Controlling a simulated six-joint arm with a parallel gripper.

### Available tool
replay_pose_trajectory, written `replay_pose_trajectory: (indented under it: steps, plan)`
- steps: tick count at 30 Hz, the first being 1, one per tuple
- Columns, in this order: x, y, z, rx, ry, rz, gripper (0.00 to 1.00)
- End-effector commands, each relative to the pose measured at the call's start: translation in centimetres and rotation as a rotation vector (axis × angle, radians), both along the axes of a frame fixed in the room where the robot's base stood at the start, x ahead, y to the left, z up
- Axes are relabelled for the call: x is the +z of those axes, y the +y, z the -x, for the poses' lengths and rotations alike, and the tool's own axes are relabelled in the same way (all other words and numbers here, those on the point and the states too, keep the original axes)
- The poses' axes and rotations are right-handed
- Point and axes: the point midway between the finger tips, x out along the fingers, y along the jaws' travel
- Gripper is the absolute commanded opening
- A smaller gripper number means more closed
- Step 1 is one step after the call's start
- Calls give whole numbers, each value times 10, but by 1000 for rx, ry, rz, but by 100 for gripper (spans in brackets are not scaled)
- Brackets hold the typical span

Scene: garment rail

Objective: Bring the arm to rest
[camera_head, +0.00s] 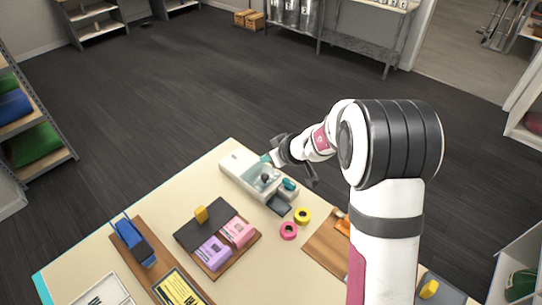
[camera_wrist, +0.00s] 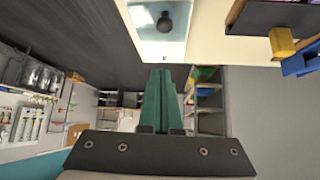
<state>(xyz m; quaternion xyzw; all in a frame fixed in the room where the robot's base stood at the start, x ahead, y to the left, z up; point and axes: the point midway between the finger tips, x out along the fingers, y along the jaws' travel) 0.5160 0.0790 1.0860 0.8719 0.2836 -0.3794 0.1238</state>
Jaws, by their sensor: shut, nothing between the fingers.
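My gripper (camera_head: 267,158) is at the far edge of the table (camera_head: 222,165) in the head view, next to a white device (camera_head: 240,165) with a clear tray and a dark knob. Its green fingers are shut together with nothing between them, as the wrist view (camera_wrist: 160,75) shows. My white arm reaches in from the right above the table. From the head view I cannot tell the exact height of the fingers above the device.
A blue tool (camera_head: 133,240) is at left. Open floor (camera_head: 200,90) lies beyond the table.

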Motion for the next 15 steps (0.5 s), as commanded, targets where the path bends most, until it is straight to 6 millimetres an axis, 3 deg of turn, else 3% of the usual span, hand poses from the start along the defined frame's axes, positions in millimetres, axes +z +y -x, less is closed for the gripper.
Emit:
replay_pose_trajectory:
  steps: [9,11,14,15]
  plan:
    - [18,-6,14,-1,5,-10,0]
    - [33,1,27,-9,33,-51,0]
    - [74,21,91,-58,193,-175,0]
    - [87,26,129,-104,300,-215,0]
